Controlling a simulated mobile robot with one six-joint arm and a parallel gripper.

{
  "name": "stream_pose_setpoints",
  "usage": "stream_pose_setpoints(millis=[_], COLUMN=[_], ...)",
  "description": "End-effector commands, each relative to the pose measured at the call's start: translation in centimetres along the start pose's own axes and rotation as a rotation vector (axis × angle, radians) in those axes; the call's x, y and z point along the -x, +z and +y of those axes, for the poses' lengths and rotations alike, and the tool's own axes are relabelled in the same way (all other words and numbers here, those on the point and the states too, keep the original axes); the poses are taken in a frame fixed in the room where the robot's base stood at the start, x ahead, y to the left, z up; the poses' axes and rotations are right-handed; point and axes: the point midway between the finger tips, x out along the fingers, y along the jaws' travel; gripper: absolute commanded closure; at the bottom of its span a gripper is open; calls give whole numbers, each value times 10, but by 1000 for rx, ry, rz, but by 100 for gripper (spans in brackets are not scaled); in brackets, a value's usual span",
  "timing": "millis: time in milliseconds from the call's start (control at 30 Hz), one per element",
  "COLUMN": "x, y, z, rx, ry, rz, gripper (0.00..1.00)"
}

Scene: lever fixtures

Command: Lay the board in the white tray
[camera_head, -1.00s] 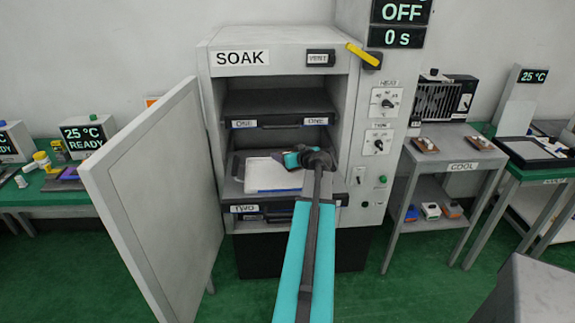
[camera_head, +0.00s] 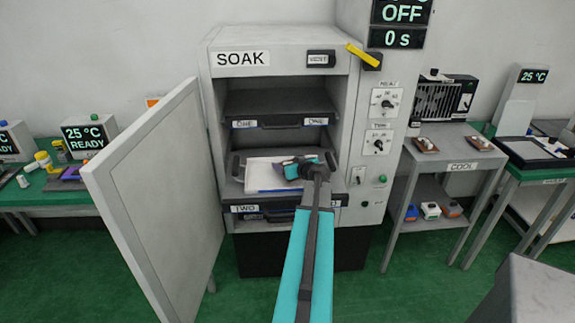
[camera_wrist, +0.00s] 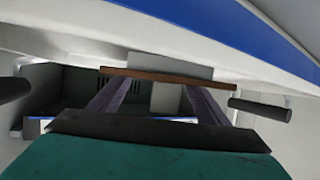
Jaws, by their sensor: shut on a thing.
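The white tray (camera_head: 260,181) with a blue front edge sits on the lower pulled-out shelf of the SOAK oven. Its white and blue side (camera_wrist: 240,40) crosses the top of the wrist view. My gripper (camera_head: 280,164) reaches in over the tray. In the wrist view my gripper (camera_wrist: 158,85) has its two dark fingers on the thin brown board (camera_wrist: 165,75), seen edge-on with a grey block on it. The board is close to the tray; I cannot tell whether they touch. In the head view my gripper hides most of the board.
The oven door (camera_head: 155,200) stands open at the left. The upper shelf (camera_head: 280,105) is just above my gripper, and the control panel (camera_head: 380,125) is at the right. A COOL table (camera_head: 465,165) with small boards stands further right.

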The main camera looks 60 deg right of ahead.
Motion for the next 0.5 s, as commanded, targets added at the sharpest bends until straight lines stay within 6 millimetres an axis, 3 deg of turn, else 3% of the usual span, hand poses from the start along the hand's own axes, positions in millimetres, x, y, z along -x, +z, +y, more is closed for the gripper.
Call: stream_pose_setpoints(millis=[500], x=[-2], y=[7], z=[1], rx=[-1], ry=[1], rz=[1], gripper=[53])
